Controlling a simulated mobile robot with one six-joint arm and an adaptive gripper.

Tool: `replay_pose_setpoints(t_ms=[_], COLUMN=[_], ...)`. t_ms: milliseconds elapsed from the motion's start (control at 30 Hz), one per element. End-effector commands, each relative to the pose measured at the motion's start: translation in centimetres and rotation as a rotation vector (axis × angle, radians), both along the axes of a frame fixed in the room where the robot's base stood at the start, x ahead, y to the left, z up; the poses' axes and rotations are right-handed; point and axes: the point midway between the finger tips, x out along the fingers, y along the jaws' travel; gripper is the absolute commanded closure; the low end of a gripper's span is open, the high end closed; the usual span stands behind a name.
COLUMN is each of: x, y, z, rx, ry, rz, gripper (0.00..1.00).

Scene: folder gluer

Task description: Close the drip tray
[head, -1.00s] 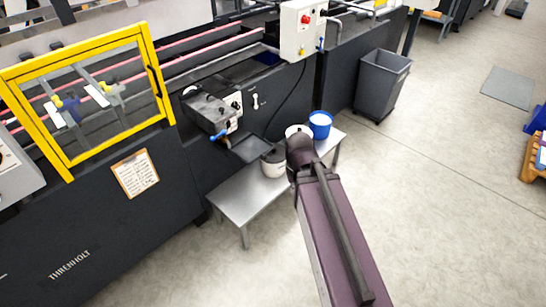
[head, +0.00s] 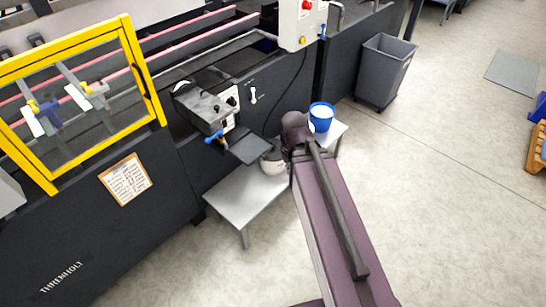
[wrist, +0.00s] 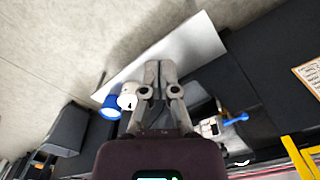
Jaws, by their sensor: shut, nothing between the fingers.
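The drip tray (head: 250,149) is a flat dark plate sticking out below the glue unit (head: 208,103), above a low metal bench, in the head view. It stands pulled out from the dark machine side. My gripper (wrist: 160,68) shows in the wrist view with its grey fingers together and nothing between them. I cannot tell whether the gripper touches the tray.
The low bench (head: 238,205) carries a white pot (head: 271,166), partly hidden by my arm, and a blue bucket (head: 320,117). A grey bin (head: 385,75) stands at the back right. A yellow-framed guard (head: 145,70) is at left.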

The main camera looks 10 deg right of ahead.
Motion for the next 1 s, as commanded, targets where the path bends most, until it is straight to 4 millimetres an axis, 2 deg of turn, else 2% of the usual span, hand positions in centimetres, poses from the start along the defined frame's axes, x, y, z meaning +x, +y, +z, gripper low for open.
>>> replay_pose_setpoints(t_ms=[333, 533, 767, 1000], x=[0.1, 1.0, 3.7, 7.5], y=[0.0, 0.2, -0.1, -0.7], z=[-0.2, -1.6, -5.2, -9.6], rx=[0.002, 0.029, 0.116, 0.263], ry=[-0.002, -0.019, -0.057, -0.079], rz=[-0.009, -0.095, -0.383, -0.809], gripper=[1.00, 1.00, 1.00, 1.00])
